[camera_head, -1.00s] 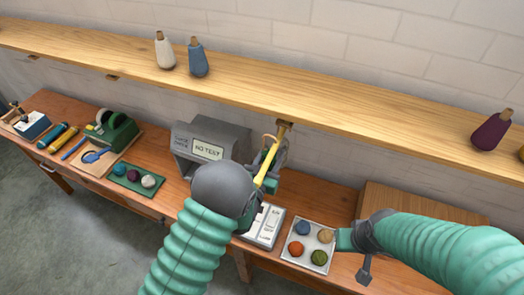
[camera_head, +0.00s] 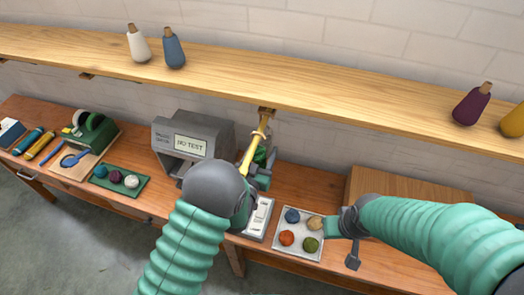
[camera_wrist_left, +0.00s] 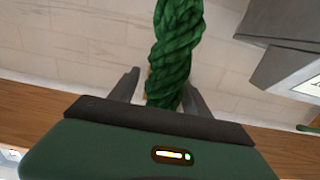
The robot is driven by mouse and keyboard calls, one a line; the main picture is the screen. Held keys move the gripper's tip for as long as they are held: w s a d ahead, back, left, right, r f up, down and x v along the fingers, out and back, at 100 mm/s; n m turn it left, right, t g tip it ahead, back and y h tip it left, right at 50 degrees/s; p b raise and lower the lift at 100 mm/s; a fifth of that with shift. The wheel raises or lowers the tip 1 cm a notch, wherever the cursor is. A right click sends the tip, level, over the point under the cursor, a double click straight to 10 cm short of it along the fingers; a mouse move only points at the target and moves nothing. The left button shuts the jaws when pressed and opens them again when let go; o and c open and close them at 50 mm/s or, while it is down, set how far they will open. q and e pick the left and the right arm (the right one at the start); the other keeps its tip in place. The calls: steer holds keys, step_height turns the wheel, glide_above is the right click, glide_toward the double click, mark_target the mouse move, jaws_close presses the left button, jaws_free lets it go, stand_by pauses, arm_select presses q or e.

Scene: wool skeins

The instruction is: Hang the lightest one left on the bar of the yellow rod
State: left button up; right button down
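The yellow rod (camera_head: 250,150) hangs at a slant below the shelf, its upper end at a small wooden block. A green twisted skein (camera_wrist_left: 175,45) runs between the two fingers of my left gripper (camera_wrist_left: 162,78) in the left wrist view. A narrow gap shows beside one finger, so I cannot tell whether the fingers press on it. In the head view a bit of this green skein (camera_head: 261,155) shows beside the rod, my left gripper (camera_head: 255,175) close to it. My right gripper (camera_head: 342,225) is beside the white tray; its fingers are unclear.
The white tray (camera_head: 280,251) holds several coloured balls. The grey box marked "NO TEST" (camera_head: 160,135) stands left of the rod. A pale device (camera_head: 258,222) lies beside my left wrist. The wooden shelf (camera_head: 340,110) carries cones. A green mat (camera_head: 108,186) with balls lies left.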

arm_select(q)
steer(key=shift+o, duration=0.8)
steer(key=shift+a, duration=0.25)
arm_select(e)
steer(key=shift+a, duration=0.2)
steer(key=shift+a, duration=0.1)
